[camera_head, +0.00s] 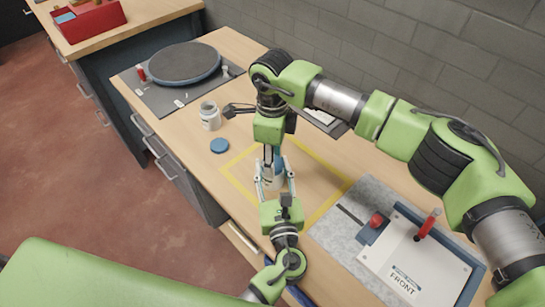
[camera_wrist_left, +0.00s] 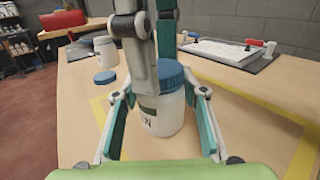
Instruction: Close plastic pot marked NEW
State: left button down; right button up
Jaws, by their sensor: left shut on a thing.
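A white plastic pot (camera_wrist_left: 165,118) with partly hidden dark lettering, the letter N showing, stands upright on the bench. A blue lid (camera_wrist_left: 172,74) is at its top; whether it is fully seated cannot be told. My left gripper (camera_wrist_left: 160,127) is shut around the pot's body, one finger on each side. It also shows in the head view (camera_head: 274,178). My right gripper (camera_wrist_left: 150,75) points down from above at the lid, one finger in front of it and the other behind. Its grip on the lid is unclear. In the head view it (camera_head: 270,158) hides most of the pot.
A second, open white pot (camera_head: 210,116) and a loose blue lid (camera_head: 219,146) stand to the left. A round dark plate (camera_head: 184,63) lies behind. A FRONT-marked fixture (camera_head: 410,262) with red handles is at right. Yellow tape (camera_head: 238,178) frames the work area.

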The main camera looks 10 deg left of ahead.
jog(key=shift+m, duration=0.5)
jog(key=o, duration=1.2)
jog(key=shift+o, duration=0.2)
jog(key=shift+r, duration=2.3)
jog(key=shift+c, duration=0.4)
